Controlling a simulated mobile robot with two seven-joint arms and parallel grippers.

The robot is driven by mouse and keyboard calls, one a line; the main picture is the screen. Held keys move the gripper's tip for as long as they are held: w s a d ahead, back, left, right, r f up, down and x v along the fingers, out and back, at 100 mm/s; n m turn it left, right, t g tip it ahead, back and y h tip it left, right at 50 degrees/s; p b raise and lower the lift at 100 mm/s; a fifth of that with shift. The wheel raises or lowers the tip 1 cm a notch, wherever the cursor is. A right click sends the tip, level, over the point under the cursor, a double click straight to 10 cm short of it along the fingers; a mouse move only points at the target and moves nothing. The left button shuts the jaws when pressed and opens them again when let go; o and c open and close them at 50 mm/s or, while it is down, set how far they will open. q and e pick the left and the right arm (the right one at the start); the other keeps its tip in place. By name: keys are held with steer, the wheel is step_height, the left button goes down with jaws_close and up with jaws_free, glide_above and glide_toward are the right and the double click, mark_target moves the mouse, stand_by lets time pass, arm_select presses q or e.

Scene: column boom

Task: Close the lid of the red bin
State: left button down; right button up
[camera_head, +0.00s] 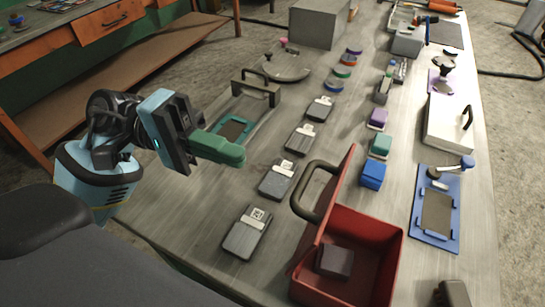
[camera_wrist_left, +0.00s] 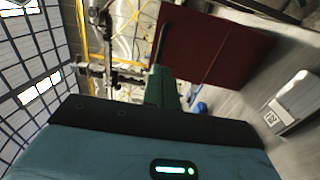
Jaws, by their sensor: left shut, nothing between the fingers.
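The red bin (camera_head: 318,291) stands at the near edge of the table in the head view, with a dark block (camera_head: 335,261) inside. Its red lid (camera_head: 335,188) is open, tilted up along the bin's left side, with a black loop handle (camera_head: 315,190) on its outer face. The lid also shows in the left wrist view (camera_wrist_left: 215,45). My left gripper (camera_head: 238,157) is shut and empty, up and left of the lid and apart from it. Its green fingers (camera_wrist_left: 160,88) show in the left wrist view. My right gripper is not in view.
Several dark boxes with white labels (camera_head: 278,179) stand in a row left of the bin. A blue block (camera_head: 372,174) stands behind it, and a blue tray (camera_head: 436,207) lies to its right. A grey box (camera_head: 318,23) stands at the far end.

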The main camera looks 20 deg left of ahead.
mark_target(302, 178)
arm_select(q)
steer(key=d, duration=0.2)
steer(key=d+p, duration=0.2)
steer(key=d, duration=0.1)
steer(key=shift+s+d+r, duration=0.1)
steer(key=shift+d+r, duration=0.15)
steer(key=shift+d, duration=0.05)
steer(key=shift+d+f+p, duration=0.15)
steer(key=shift+d+p, duration=0.15)
steer(key=shift+d, duration=0.45)
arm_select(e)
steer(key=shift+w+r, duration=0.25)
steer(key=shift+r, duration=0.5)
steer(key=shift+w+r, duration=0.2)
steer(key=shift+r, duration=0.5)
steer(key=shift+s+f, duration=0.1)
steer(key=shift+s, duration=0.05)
